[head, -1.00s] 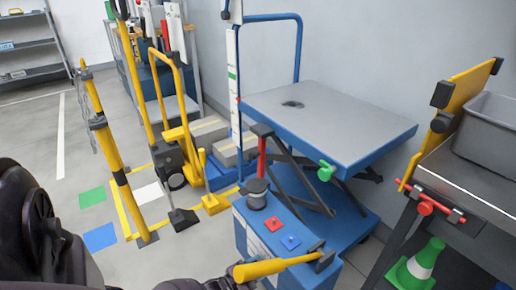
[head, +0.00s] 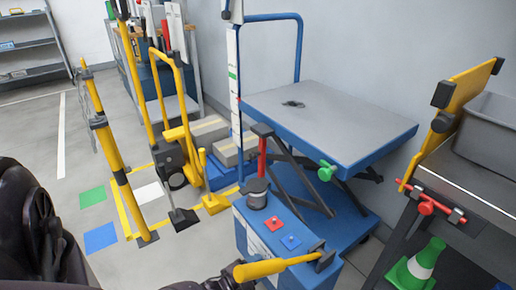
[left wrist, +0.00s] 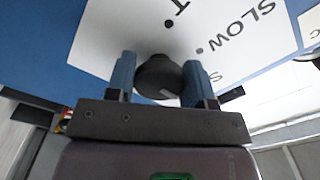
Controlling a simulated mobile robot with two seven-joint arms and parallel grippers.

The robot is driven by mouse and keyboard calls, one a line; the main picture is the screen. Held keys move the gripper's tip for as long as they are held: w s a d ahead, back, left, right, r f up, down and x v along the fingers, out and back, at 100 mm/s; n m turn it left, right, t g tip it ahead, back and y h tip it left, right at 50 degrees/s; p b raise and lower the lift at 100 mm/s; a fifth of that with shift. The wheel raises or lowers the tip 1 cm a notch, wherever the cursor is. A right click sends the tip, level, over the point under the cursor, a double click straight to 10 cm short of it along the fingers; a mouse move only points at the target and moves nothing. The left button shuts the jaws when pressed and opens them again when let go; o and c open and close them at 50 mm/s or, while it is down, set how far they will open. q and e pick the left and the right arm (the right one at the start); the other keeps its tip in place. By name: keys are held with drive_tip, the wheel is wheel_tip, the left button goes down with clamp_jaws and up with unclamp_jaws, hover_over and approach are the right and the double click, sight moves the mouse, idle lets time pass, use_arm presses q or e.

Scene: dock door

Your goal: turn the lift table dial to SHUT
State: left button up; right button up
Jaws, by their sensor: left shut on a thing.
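The dial (left wrist: 160,76) shows in the left wrist view as a dark grey round knob on a white label panel (left wrist: 120,35) of a blue box. The panel carries dots and black letters, with SLOW readable and other words cut off or covered. My left gripper (left wrist: 160,88) has its two blue fingers on either side of the knob and is shut on it. I cannot tell which mark the knob points to. In the head view the blue box (head: 246,240) stands in front of the lift table (head: 330,120); the dial is hidden there. My right gripper is not in view.
A yellow lever (head: 275,267) crosses low in front of the box, close to my arm. A yellow post (head: 118,180) stands left; a green cone (head: 420,265) is at the right.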

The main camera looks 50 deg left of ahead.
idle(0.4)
use_arm(q)
drive_tip(key=o, duration=0.9)
drive_tip(key=s, duration=0.3)
drive_tip(key=s+p, duration=0.1)
drive_tip(key=s, duration=0.3)
drive_tip(key=s+a+p, duration=0.1)
drive_tip(key=s, duration=0.2)
drive_tip(key=shift+s, duration=0.4)
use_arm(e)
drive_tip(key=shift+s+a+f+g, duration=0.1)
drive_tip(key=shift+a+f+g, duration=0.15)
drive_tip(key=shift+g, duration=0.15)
